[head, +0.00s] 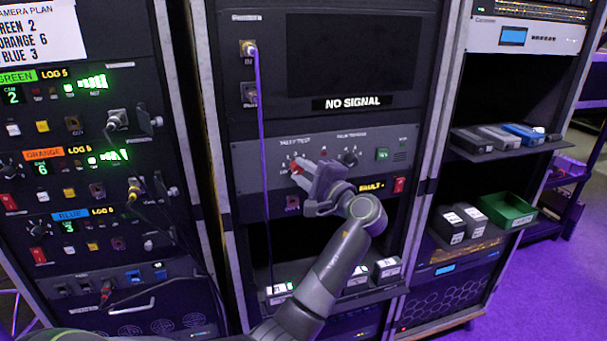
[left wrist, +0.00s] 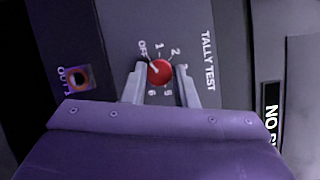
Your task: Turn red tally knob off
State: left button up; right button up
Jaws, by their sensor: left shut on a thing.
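The red tally knob (left wrist: 159,72) sits on the grey TALLY TEST panel (head: 260,150), inside a dial printed OFF and several numbers. A pale mark on the knob's face points to the upper left in the left wrist view, roughly toward OFF. My left gripper (left wrist: 160,88) is shut on the knob, with one finger on each side.
A purple cable (head: 262,130) hangs from a socket left of the gripper. White-labelled boxes (head: 387,268) stand on the shelf below. An OUT socket (left wrist: 78,78) is near the dial.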

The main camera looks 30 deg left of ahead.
dwell(0.5)
pick_arm(q)
jog(key=o, duration=1)
jog(key=shift+f, duration=0.1)
pick_arm(e)
jog(key=shift+r, duration=0.1)
